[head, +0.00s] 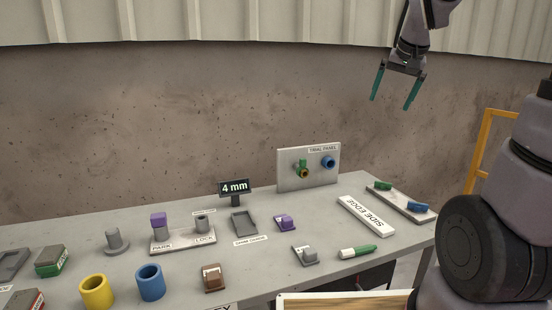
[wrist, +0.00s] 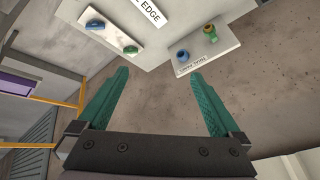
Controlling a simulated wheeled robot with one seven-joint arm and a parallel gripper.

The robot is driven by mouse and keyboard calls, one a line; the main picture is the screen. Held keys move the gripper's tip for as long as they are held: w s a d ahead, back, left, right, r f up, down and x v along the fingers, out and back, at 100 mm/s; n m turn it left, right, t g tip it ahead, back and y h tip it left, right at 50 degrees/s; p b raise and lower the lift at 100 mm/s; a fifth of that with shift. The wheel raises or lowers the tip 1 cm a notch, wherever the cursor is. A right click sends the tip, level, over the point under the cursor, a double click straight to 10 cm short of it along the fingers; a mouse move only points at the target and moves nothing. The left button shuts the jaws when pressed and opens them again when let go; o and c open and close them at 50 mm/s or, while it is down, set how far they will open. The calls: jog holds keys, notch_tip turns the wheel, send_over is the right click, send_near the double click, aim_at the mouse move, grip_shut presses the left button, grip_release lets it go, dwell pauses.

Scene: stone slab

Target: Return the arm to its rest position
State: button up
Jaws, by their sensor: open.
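My gripper (head: 393,91) is raised high at the upper right of the head view, in front of the wall and well above the slab. Its two green fingers point down and stand apart with nothing between them.
A yellow rail (head: 483,150) stands right. Air around my gripper is clear.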

jog(key=s+a+y, duration=0.1)
jog(key=s+a, duration=0.2)
jog(key=s, duration=0.6)
jog(key=s+a+r+t, duration=0.1)
jog(key=s+a, duration=0.2)
jog(key=s, duration=0.7)
jog(key=shift+n+y, duration=0.3)
jog(key=shift+y, duration=0.1)
